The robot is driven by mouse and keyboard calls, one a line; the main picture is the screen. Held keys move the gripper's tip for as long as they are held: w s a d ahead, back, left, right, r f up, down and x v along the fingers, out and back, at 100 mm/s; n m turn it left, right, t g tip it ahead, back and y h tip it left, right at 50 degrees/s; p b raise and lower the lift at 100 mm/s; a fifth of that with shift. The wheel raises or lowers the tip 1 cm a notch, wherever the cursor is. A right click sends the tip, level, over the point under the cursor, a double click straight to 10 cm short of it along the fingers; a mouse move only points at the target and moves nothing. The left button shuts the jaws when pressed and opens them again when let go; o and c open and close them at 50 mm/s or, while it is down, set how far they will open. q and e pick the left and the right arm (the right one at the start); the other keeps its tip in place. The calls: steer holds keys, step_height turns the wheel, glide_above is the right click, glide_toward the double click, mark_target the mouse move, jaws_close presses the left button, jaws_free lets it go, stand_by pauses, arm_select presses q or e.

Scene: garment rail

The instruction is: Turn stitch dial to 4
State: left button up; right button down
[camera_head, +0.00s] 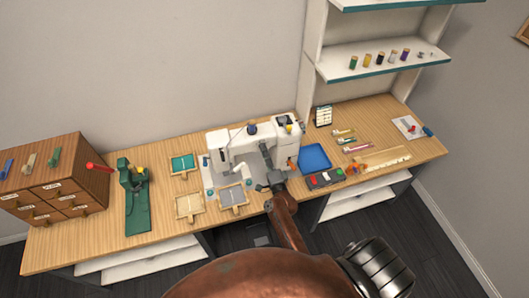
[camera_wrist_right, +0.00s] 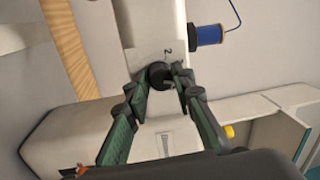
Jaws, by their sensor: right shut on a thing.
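The white sewing machine (camera_head: 235,146) stands on the wooden table in the head view. My right gripper (camera_head: 266,154) reaches up to the machine's front near its right side. In the right wrist view, the gripper (camera_wrist_right: 160,80) has its green-sided fingers closed on the round black stitch dial (camera_wrist_right: 158,72). A printed "2" (camera_wrist_right: 167,51) shows on the white casing just above the dial. Other numbers cannot be made out, and the dial is hidden by the gripper in the head view. My left gripper is not in view.
A blue spool (camera_wrist_right: 207,36) sticks out near the dial.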

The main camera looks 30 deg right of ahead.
steer(key=c, duration=1.7)
jaws_free()
steer(key=shift+o, duration=0.2)
steer(key=v, duration=1.2)
